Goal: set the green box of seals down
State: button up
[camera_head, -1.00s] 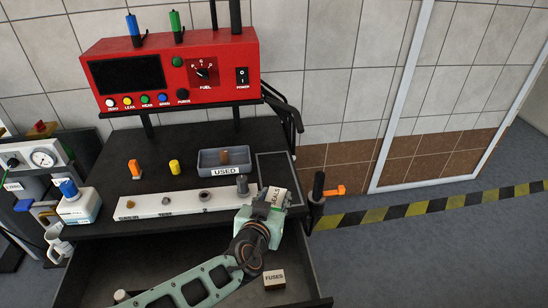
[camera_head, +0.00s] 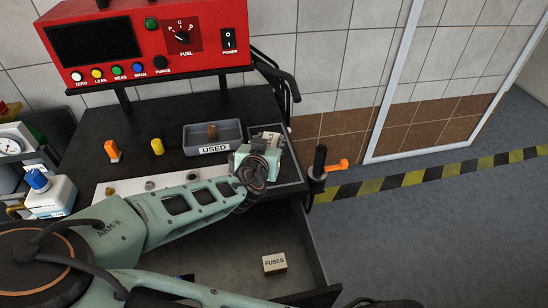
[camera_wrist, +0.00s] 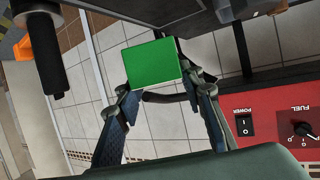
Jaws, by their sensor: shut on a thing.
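The box of seals shows a bright green face in the wrist view (camera_wrist: 153,70), between the two fingers of my gripper (camera_wrist: 162,86). In the head view its pale labelled side (camera_head: 272,137) shows just past my gripper (camera_head: 262,150), which hides part of it. My gripper is shut on the box. The box is over the outlined dark panel (camera_head: 290,172) at the right end of the black bench, right of the grey USED tray (camera_head: 213,137). I cannot tell whether it touches the panel.
An orange piece (camera_head: 113,151) and a yellow piece (camera_head: 157,146) stand left of the tray. My arm covers much of the white strip (camera_head: 120,187). A FUSES box (camera_head: 274,263) lies in the open drawer below. A black post with an orange handle (camera_head: 337,166) stands at the bench's right edge.

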jog(key=w+f+b, duration=0.2)
jog(key=f, duration=0.1)
jog(key=w+d+f+b, duration=0.1)
jog(key=w+f+b, duration=0.1)
jog(key=w+f, duration=0.1)
jog(key=shift+w+d, duration=0.1)
jog(key=shift+w, duration=0.05)
jog(key=shift+w+d+f+b, duration=0.1)
jog(key=shift+w+f+b, duration=0.05)
jog(key=shift+f+b, duration=0.65)
jog(key=shift+w+f+b, duration=0.1)
jog(key=shift+f+b, duration=0.55)
jog(key=shift+f, duration=0.2)
jog(key=shift+f, duration=0.2)
jog(key=o, duration=1.2)
jog(key=shift+c, duration=0.2)
jog(key=shift+r, duration=0.15)
